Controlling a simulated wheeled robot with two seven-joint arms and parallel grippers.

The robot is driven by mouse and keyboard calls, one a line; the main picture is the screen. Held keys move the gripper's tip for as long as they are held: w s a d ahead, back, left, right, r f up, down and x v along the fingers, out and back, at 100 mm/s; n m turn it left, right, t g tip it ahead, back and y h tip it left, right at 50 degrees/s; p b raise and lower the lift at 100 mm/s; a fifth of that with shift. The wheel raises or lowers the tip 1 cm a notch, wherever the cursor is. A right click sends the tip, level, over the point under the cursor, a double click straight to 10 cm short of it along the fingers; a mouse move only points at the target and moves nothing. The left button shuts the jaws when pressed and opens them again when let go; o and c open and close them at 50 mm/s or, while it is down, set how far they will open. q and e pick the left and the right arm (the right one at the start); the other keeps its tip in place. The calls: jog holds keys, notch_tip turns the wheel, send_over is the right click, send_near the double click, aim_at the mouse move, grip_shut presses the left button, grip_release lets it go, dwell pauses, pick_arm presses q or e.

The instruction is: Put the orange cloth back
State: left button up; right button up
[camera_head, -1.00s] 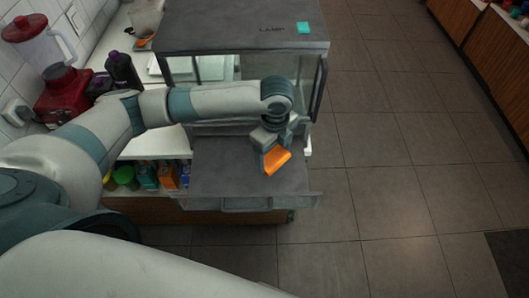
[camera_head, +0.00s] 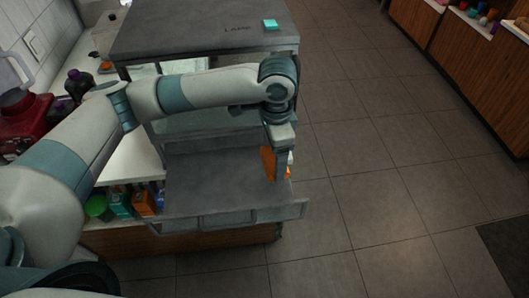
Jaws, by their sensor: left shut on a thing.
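The orange cloth (camera_head: 267,161) hangs from my left gripper (camera_head: 278,166) near the right edge of the grey pulled-out shelf (camera_head: 212,178). My left gripper is shut on the cloth and points down. Its fingers hide part of the cloth, and I cannot tell whether the cloth touches the shelf. My right gripper is not in view.
The grey cabinet (camera_head: 180,37), marked LAMP, carries a small teal item (camera_head: 270,24) on top. A red blender base (camera_head: 22,122) and a dark bottle (camera_head: 78,85) stand left. Several bottles and boxes (camera_head: 120,203) sit below the counter. Floor (camera_head: 365,150) lies clear at right.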

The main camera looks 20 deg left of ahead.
pick_arm(q)
jog(key=d+n+b, duration=0.1)
jog(key=n+b, duration=0.1)
jog(key=n, duration=0.1)
jog(key=d+r+n+b, duration=0.1)
jog(key=n+b, duration=0.1)
jog(key=n, duration=0.1)
jog(key=s+d+r+n+b, duration=0.1)
jog(key=n+b, duration=0.1)
jog(key=shift+r+n, duration=0.25)
jog(key=shift+n, duration=0.15)
jog(key=n, duration=0.1)
jog(key=s+r+n+b, duration=0.1)
jog(key=n, duration=0.1)
jog(key=shift+d+r, duration=0.1)
jog(key=shift+d, duration=0.2)
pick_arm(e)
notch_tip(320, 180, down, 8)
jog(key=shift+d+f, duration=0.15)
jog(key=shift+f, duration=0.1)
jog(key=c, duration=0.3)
pick_arm(q)
jog(key=shift+a, duration=0.1)
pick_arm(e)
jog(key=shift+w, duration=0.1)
